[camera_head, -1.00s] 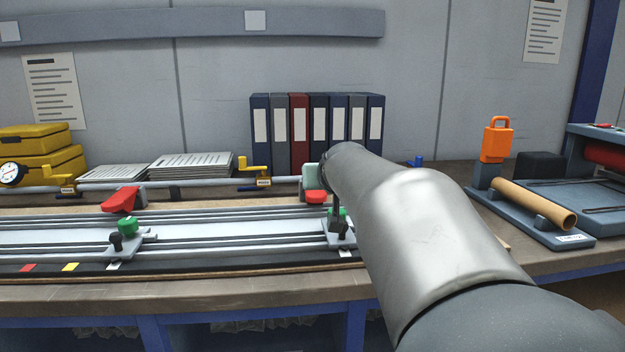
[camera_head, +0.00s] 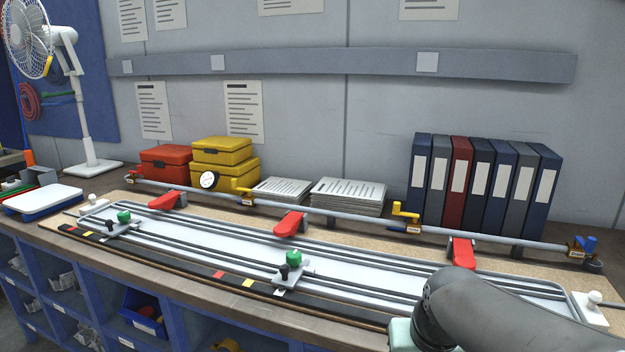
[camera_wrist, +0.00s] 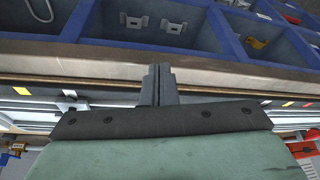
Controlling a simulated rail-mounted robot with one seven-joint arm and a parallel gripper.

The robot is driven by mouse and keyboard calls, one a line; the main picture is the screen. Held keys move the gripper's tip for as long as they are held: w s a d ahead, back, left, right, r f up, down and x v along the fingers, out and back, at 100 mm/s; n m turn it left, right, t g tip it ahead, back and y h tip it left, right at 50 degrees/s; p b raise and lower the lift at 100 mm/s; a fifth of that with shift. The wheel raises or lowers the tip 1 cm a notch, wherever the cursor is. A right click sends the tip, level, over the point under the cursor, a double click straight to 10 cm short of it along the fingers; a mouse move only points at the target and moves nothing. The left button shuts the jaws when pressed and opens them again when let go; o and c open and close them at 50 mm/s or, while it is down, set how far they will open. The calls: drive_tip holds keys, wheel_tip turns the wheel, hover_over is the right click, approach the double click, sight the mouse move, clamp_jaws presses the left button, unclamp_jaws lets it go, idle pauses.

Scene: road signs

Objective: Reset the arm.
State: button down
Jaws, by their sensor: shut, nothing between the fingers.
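My gripper (camera_wrist: 160,84) shows in the wrist view with its two dark fingers together and nothing between them. The fingertips are over the front edge of the workbench (camera_wrist: 70,71), above the blue shelf bins. In the head view my dark arm reaches in from the lower right, over the front right of the long rail fixture (camera_head: 200,231). The fingers themselves are out of the head view.
Red clamps (camera_head: 291,224) and a green knob (camera_head: 293,257) stand on the fixture close to my arm. A grey pipe (camera_head: 340,213) runs behind it. Binders (camera_head: 460,185), paper stacks (camera_head: 348,194) and yellow boxes (camera_head: 224,160) stand at the back. A fan (camera_head: 80,100) is at left.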

drive_tip(key=s+a+n+g+p, duration=0.1)
drive_tip(key=s+a+g+p, duration=0.2)
drive_tip(key=s, duration=0.8)
drive_tip(key=shift+s+a+r+g+p, duration=0.15)
drive_tip(key=shift+s+r+g+p, duration=0.2)
drive_tip(key=shift+p, duration=0.4)
